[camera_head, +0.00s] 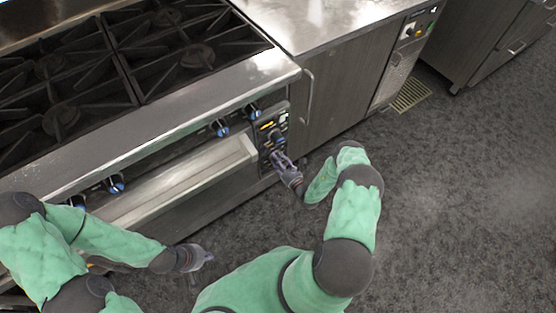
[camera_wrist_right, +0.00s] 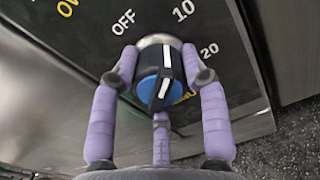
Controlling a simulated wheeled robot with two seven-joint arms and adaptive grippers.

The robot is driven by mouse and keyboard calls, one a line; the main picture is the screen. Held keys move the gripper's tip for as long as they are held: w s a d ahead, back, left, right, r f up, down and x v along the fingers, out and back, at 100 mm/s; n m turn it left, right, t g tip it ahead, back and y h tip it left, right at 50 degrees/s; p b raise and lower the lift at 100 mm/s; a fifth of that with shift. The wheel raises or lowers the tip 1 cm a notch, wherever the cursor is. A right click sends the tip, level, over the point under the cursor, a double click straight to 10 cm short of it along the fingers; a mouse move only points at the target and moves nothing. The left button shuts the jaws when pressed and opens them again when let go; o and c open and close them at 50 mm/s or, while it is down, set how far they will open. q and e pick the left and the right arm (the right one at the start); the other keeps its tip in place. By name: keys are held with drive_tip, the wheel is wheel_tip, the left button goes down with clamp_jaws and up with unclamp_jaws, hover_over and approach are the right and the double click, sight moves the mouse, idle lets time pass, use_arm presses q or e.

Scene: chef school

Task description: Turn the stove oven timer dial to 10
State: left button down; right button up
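The timer dial, a black knob with a blue face and a white line, shows in the right wrist view (camera_wrist_right: 159,88). Its line points up and slightly right, roughly toward the printed 10 (camera_wrist_right: 183,10). OFF (camera_wrist_right: 123,22) is to the left and 20 (camera_wrist_right: 209,50) to the right. My right gripper (camera_wrist_right: 158,65) has its purple fingers on both sides of the dial, apparently touching it, with another finger below. In the head view my right gripper (camera_head: 281,160) is at the control panel (camera_head: 266,122). My left gripper (camera_head: 205,257) is empty, low in front of the stove; its finger opening is unclear.
Blue-faced stove knobs (camera_head: 220,128) line the front beside the panel. A metal ledge (camera_head: 185,180) juts out below them. Burner grates (camera_head: 170,45) are on top. A steel counter (camera_head: 330,20) adjoins on the right. The dark floor (camera_head: 450,200) is open on the right.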

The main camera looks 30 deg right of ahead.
drive_tip(key=shift+f, duration=0.15)
drive_tip(key=shift+m, duration=0.8)
drive_tip(key=o, duration=1.1)
drive_tip(key=shift+f, duration=0.1)
drive_tip(key=shift+o, duration=0.2)
drive_tip(key=s, duration=1.2)
drive_tip(key=shift+d, duration=0.45)
